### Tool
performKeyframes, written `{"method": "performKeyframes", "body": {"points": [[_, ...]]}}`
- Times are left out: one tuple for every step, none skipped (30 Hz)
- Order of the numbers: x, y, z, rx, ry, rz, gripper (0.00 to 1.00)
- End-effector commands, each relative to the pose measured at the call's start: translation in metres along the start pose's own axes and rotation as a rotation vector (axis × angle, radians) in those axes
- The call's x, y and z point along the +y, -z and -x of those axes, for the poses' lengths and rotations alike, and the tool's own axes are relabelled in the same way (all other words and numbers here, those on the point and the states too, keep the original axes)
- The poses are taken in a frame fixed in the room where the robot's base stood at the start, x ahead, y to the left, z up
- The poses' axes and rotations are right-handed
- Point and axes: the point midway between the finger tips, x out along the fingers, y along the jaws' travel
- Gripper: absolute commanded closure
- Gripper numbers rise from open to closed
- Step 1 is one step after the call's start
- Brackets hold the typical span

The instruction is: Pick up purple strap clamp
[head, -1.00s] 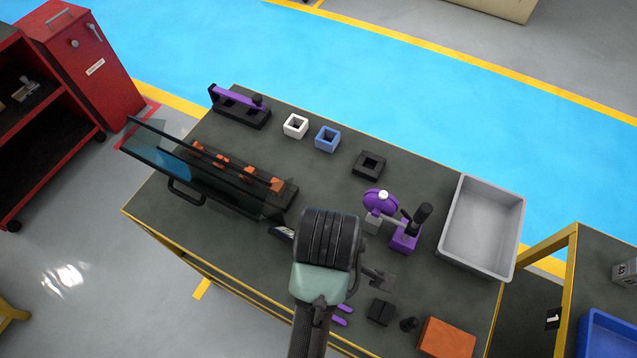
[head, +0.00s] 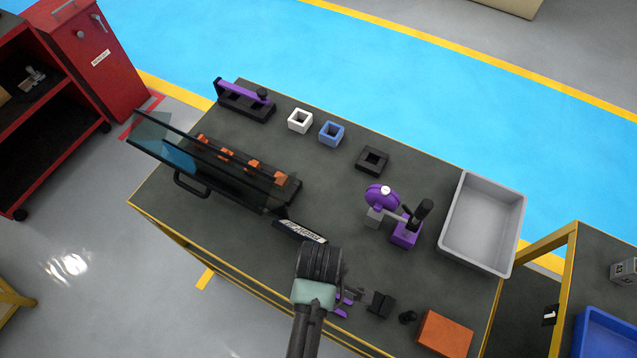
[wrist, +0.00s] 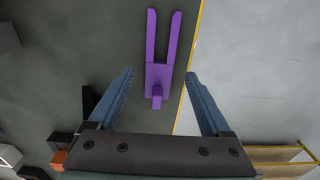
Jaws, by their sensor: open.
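The purple strap clamp (wrist: 160,75) lies flat near the yellow table edge in the wrist view, with two long parallel prongs pointing away from me and a small raised block at its near end. In the head view, parts of the purple clamp (head: 341,312) show just right of my arm; the rest is hidden behind it. My gripper (wrist: 160,73) is open and empty. Its two blue-grey fingers appear on either side of the clamp's near end, apart from it. The height between fingers and clamp is hard to tell.
A black block (head: 380,304), a black knob (head: 407,317) and an orange block (head: 445,334) lie to the right. A purple toggle device (head: 405,233) and a grey bin (head: 482,222) stand beyond. A glass-shielded rack (head: 200,165) is on the left.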

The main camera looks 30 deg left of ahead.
Motion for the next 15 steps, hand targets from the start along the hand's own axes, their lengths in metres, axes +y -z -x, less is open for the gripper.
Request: {"method": "performKeyframes", "body": {"points": [[0.000,0.000,-0.006,-0.001,0.001,0.000,0.18],[0.000,0.000,-0.009,0.000,0.001,0.000,0.18],[0.000,0.000,-0.012,-0.001,0.001,0.000,0.18],[0.000,0.000,-0.014,0.000,-0.001,0.000,0.18],[0.001,0.000,-0.015,0.000,-0.001,0.000,0.18],[0.001,0.000,-0.016,0.000,-0.001,0.000,0.18],[0.001,0.000,-0.017,0.000,-0.002,0.000,0.18],[0.001,0.000,-0.017,0.000,-0.002,0.000,0.18],[0.001,0.000,-0.017,0.000,-0.002,0.000,0.18],[0.001,0.000,-0.017,0.000,-0.002,0.000,0.18],[0.001,0.000,-0.017,0.000,-0.002,0.000,0.18],[0.001,0.000,-0.017,0.000,-0.002,0.000,0.18],[0.001,0.000,-0.017,0.000,-0.002,0.000,0.21],[0.001,0.000,-0.017,0.000,-0.002,-0.001,0.27],[0.001,0.000,-0.016,0.000,-0.002,-0.001,0.34]]}}
